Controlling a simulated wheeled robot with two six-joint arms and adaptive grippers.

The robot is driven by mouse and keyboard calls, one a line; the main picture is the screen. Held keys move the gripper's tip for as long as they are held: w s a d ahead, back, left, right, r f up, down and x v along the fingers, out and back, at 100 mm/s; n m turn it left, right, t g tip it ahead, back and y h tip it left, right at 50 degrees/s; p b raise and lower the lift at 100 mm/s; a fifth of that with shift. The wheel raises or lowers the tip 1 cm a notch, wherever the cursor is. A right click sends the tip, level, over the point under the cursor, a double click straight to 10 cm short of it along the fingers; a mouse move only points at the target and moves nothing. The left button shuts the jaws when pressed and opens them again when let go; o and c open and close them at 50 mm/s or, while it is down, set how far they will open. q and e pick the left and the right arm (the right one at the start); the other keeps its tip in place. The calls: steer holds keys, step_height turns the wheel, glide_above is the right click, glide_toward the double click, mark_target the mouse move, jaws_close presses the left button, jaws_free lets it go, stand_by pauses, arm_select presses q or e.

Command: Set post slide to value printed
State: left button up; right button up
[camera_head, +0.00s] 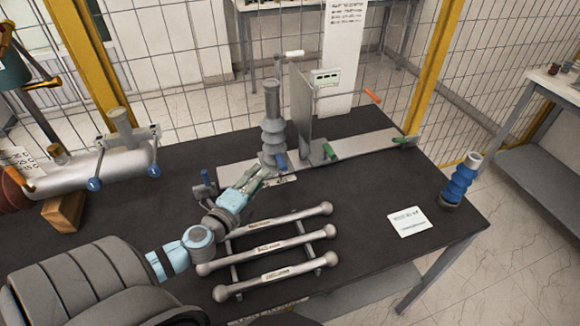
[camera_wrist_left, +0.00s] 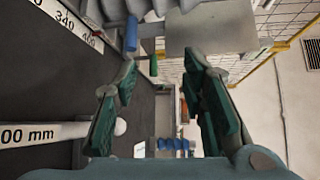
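A grey ribbed post (camera_head: 272,130) stands upright on a pale slide rail (camera_head: 365,143) on the dark table. A blue handle (camera_head: 281,161) is at its foot; it also shows in the wrist view (camera_wrist_left: 131,33). The rail's printed scale (camera_wrist_left: 65,17) shows 340 and partly hidden figures. My left gripper (camera_head: 257,180) is just in front of the post's foot. In the wrist view its green-padded fingers (camera_wrist_left: 163,92) are apart with nothing between them, and the blue handle lies beyond them. My right gripper is in neither view.
A rack of three labelled metal rods (camera_head: 275,247) lies right of my left forearm; one label ends in "00 mm" in the wrist view. An upright grey plate (camera_head: 301,105) stands beside the post.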

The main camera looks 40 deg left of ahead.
arm_select(q)
step_height(320, 180, down, 5)
steer(key=b, duration=0.5)
steer(key=p, duration=0.2)
glide_toward(283, 166)
steer(key=x, duration=0.4)
steer(key=shift+a+f, duration=0.3)
steer(key=shift+a, duration=0.05)
steer(key=x, duration=0.6)
steer(key=shift+w+f, duration=0.25)
steer(key=shift+w, duration=0.15)
steer(key=shift+c, duration=0.3)
jaws_close()
